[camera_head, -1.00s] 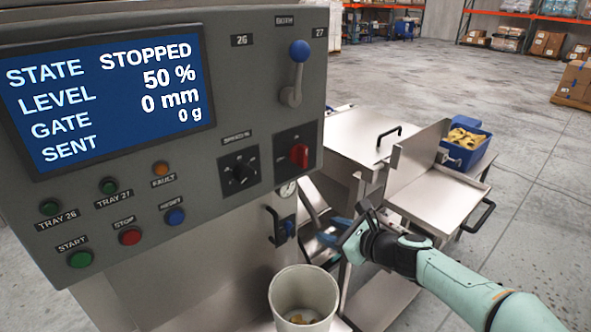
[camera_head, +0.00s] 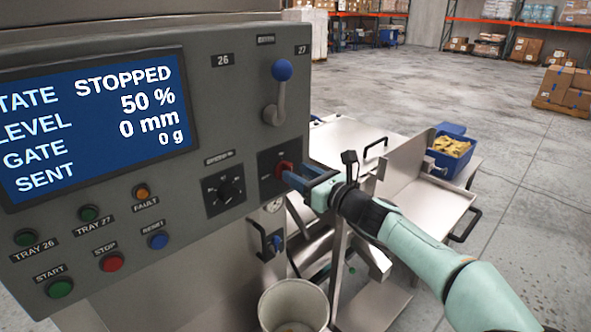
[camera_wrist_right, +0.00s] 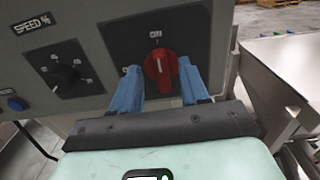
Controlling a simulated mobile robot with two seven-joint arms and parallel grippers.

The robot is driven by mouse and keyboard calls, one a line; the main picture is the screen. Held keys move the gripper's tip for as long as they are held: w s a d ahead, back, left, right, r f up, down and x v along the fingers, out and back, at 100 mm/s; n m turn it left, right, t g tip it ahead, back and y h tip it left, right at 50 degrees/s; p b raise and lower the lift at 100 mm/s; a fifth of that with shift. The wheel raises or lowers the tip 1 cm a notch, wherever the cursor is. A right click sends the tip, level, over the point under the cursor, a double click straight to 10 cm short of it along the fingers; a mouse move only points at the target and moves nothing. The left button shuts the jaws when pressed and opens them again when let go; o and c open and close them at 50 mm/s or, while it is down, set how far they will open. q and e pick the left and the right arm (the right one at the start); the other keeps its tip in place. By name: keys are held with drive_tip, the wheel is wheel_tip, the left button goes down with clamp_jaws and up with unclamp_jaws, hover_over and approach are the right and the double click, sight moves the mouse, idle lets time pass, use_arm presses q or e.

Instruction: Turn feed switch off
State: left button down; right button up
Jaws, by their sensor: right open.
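The feed switch is a red rotary knob (camera_head: 284,169) on a dark plate at the lower right of the grey control panel. In the right wrist view, the knob (camera_wrist_right: 159,68) has its white mark pointing up towards the ON label. Another label at its left is partly hidden by a finger. My right gripper (camera_head: 297,176) is at the knob, open, with its blue fingers (camera_wrist_right: 160,80) on either side of it. I cannot tell whether they touch it. My left gripper is out of view.
The black speed dial (camera_head: 224,190) sits just left of the switch. A lever with a blue ball (camera_head: 282,70) is above it. A pale bucket (camera_head: 293,303) stands below. Steel trays (camera_head: 425,208) and a blue bin (camera_head: 452,152) are to the right. The screen (camera_head: 90,125) reads STOPPED.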

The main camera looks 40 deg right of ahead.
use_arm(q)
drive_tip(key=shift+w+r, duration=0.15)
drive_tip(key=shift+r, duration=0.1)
use_arm(e)
drive_tip(key=shift+w+a, duration=0.1)
drive_tip(key=shift+w, duration=0.9)
drive_tip(key=shift+c, duration=0.3)
clamp_jaws()
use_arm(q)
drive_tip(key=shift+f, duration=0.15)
use_arm(e)
drive_tip(key=shift+s, duration=0.1)
